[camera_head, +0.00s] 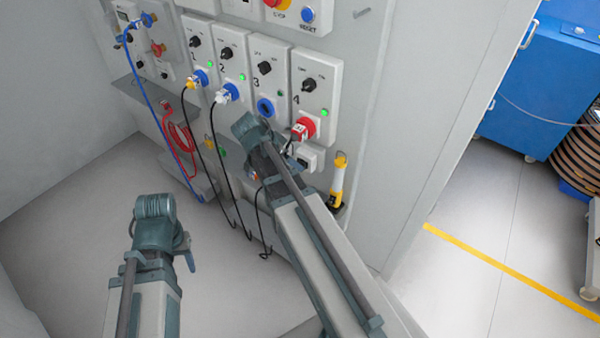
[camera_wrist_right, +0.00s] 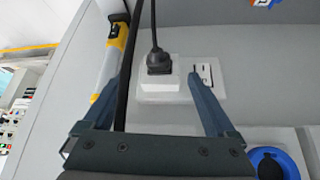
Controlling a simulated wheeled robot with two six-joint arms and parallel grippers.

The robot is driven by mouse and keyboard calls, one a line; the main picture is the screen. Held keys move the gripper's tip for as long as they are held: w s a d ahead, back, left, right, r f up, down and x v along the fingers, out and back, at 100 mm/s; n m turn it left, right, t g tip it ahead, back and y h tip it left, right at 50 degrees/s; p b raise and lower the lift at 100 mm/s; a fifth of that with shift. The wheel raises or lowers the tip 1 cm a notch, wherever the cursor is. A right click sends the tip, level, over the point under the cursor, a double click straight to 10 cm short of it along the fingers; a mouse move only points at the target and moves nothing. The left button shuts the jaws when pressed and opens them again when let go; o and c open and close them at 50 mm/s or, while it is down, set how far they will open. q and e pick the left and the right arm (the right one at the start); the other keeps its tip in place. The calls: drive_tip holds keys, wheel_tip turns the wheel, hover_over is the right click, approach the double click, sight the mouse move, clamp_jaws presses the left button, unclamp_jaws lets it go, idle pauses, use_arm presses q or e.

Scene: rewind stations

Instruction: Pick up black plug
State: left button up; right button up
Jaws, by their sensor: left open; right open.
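The black plug (camera_wrist_right: 158,62) sits in a white wall socket (camera_wrist_right: 158,88) in the right wrist view, its black cable running up out of the picture. My right gripper (camera_wrist_right: 157,82) is open, with one finger on each side of the plug and socket and a gap to both. In the head view, the white socket box (camera_head: 312,157) shows beside my right arm, low on the panel; that arm hides most of the right gripper. My left gripper (camera_head: 189,258) is low at the left, away from the panel and mostly hidden by its wrist; I see nothing held.
A yellow and grey lamp (camera_head: 338,180) hangs right of the socket. Above are numbered panels with a red plug (camera_head: 303,128), a white plug (camera_head: 226,94) and a yellow plug (camera_head: 192,82). Black cables hang down near my arms. The floor at left is clear.

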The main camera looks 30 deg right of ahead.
drive_tip(key=shift+d+f, duration=0.15)
drive_tip(key=shift+f, duration=0.05)
drive_tip(key=shift+f, duration=0.1)
drive_tip(key=b+x, duration=0.4)
drive_tip(key=x, duration=0.1)
drive_tip(key=shift+d+f+b, duration=0.1)
drive_tip(key=shift+f+b, duration=0.1)
drive_tip(key=shift+b, duration=0.15)
drive_tip(key=shift+r, duration=0.1)
drive_tip(key=shift+c, duration=0.3)
clamp_jaws()
